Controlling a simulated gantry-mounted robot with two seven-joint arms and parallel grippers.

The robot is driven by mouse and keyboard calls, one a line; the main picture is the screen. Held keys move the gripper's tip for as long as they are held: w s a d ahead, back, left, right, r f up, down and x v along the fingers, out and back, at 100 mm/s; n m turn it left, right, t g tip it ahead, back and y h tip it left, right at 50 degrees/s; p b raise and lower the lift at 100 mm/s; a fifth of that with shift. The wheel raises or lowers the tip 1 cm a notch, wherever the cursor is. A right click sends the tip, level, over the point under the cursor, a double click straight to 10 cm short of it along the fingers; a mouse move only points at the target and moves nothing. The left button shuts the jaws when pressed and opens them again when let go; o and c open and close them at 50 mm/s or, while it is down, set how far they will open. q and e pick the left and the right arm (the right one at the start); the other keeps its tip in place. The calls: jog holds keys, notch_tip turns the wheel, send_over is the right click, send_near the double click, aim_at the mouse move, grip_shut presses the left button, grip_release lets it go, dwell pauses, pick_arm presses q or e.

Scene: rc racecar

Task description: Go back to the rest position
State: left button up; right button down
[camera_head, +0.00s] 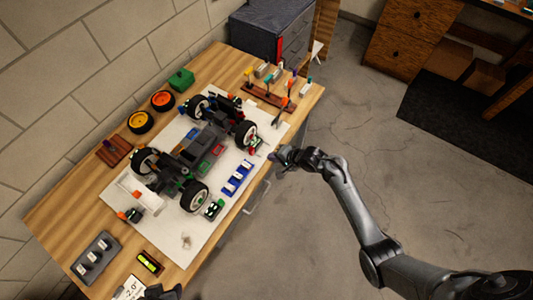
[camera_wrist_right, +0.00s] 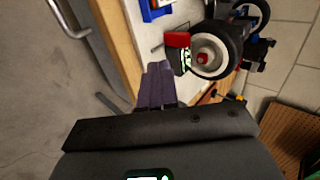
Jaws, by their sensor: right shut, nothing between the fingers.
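My right gripper (camera_head: 278,158) is just off the right edge of the workbench, over the floor side, with its arm coming in from the lower right. In the right wrist view its purple-grey fingers (camera_wrist_right: 157,85) are together with nothing between them. The RC car (camera_head: 195,152) stands on a white mat (camera_head: 213,232), apart from the gripper. A dark shape at the bottom edge of the head view (camera_head: 162,292) looks like part of my left gripper; its fingers cannot be made out.
A blue tray (camera_head: 238,178) and a red-topped block (camera_wrist_right: 178,40) beside a wheel (camera_wrist_right: 210,52) are near my right gripper. A metal handle (camera_head: 257,198) sticks out from the bench front. A tool rack (camera_head: 268,97) stands farther back. Open floor (camera_head: 330,130) lies to the right.

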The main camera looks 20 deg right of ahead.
jog(key=s+a+r+n+g+h+p, duration=0.1)
jog(key=s+r+p, duration=0.15)
jog(key=s, duration=0.75)
jog(key=s+a+r+g+h+p, duration=0.1)
jog(key=s+p, duration=0.2)
jog(key=s, duration=0.7)
jog(key=s+r+n+g+h+p, duration=0.1)
jog(key=s+r+n, duration=0.3)
jog(key=r+n, duration=0.2)
jog(key=s+r+n+g+h, duration=0.1)
jog(key=s+r+n, duration=0.4)
jog(key=r, duration=0.5)
jog(key=shift+s+d+r+n+h+p, duration=0.15)
jog(key=shift+d+r+n+h+p, duration=0.2)
jog(key=shift+n, duration=0.45)
